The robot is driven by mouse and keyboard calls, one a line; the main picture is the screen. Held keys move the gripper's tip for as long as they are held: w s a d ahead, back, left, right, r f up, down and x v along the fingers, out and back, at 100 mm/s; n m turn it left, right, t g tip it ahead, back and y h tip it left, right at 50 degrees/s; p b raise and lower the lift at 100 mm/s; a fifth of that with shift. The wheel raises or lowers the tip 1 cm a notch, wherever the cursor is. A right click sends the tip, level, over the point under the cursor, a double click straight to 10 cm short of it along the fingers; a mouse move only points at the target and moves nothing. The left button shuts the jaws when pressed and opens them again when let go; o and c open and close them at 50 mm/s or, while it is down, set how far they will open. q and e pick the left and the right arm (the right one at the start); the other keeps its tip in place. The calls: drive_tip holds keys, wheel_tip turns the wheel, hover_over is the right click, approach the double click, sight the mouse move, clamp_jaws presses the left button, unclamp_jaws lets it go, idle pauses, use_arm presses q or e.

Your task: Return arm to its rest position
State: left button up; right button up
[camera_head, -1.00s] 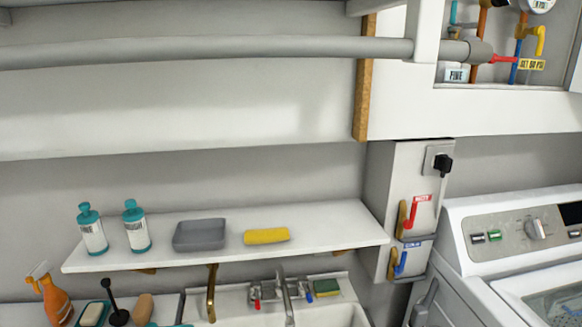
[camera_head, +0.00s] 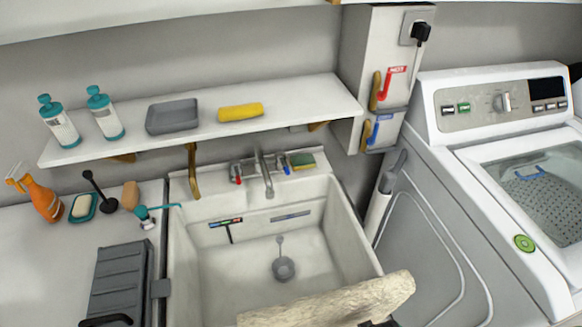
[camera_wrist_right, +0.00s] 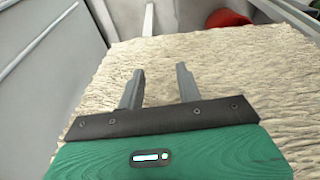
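My right gripper (camera_wrist_right: 158,85) shows in the right wrist view. Its two grey fingers are spread apart with nothing visible between them but a beige, rough-textured surface (camera_wrist_right: 225,65) behind. I cannot tell whether the fingertips touch that surface. A beige, rough piece (camera_head: 330,305) also shows at the bottom edge of the head view, over the front of the sink; it looks like the same material.
A white sink (camera_head: 215,265) stands below a wall shelf (camera_head: 215,130) with two bottles, a grey tray (camera_head: 172,116) and a yellow sponge (camera_head: 240,112). A washing machine (camera_head: 490,190) is at right. A grey ribbed board (camera_head: 118,280) lies on the left counter.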

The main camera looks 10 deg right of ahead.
drive_tip(key=s+d+f+g, duration=0.1)
drive_tip(key=s+f, duration=0.2)
drive_tip(key=f, duration=0.7)
drive_tip(key=s+f, duration=0.4)
drive_tip(key=f, duration=0.5)
drive_tip(key=s+d+f, duration=0.3)
drive_tip(key=s+f, duration=0.9)
drive_tip(key=s, duration=0.3)
drive_tip(key=shift+g, duration=0.4)
